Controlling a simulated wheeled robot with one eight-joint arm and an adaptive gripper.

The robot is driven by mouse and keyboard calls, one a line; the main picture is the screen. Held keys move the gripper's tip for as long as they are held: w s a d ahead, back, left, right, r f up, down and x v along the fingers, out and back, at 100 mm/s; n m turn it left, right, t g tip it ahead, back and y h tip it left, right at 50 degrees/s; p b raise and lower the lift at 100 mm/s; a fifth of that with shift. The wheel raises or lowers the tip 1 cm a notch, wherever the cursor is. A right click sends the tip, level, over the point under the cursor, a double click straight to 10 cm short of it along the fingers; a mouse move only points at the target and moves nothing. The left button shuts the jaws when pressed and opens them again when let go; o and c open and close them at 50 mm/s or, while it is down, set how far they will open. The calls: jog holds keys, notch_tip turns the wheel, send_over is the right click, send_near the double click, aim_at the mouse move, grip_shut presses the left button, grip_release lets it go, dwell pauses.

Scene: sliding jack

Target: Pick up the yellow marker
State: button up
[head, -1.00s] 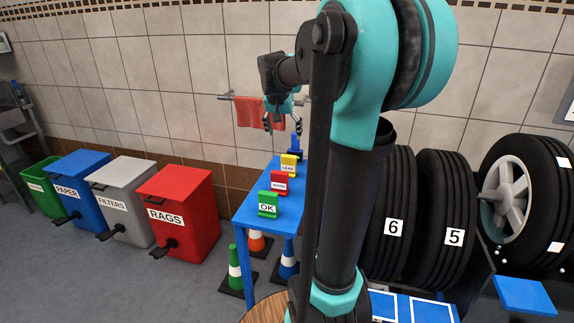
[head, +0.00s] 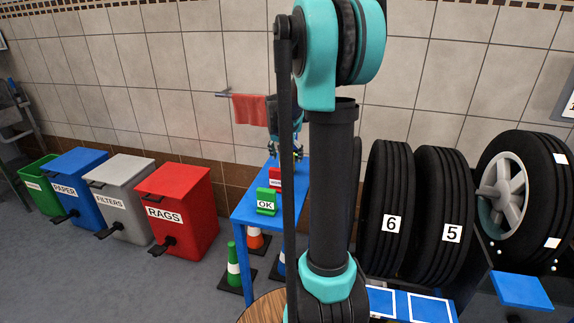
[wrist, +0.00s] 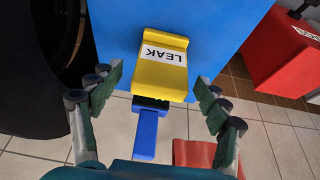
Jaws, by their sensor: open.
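The yellow marker (wrist: 160,66) has a white LEAK label and stands on the blue table (wrist: 112,50) in the wrist view. My gripper (wrist: 158,95) is open above it, with one finger on either side and a gap between each finger and the marker. In the head view my gripper (head: 285,145) is down over the blue table (head: 246,212), partly behind my own arm. The yellow marker is hidden there.
A red marker (head: 274,180) and a green OK marker (head: 266,203) stand on the table's near part. A red towel (head: 250,110) hangs on the wall behind. Tyres (head: 390,215) stand to the right.

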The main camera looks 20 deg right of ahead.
jog(key=shift+w+d+f, duration=0.15)
jog(key=shift+w+f, duration=0.1)
jog(key=shift+f, duration=0.4)
jog(key=shift+c, duration=0.4)
jog(key=c, duration=1.2)
jog(key=shift+o, duration=0.2)
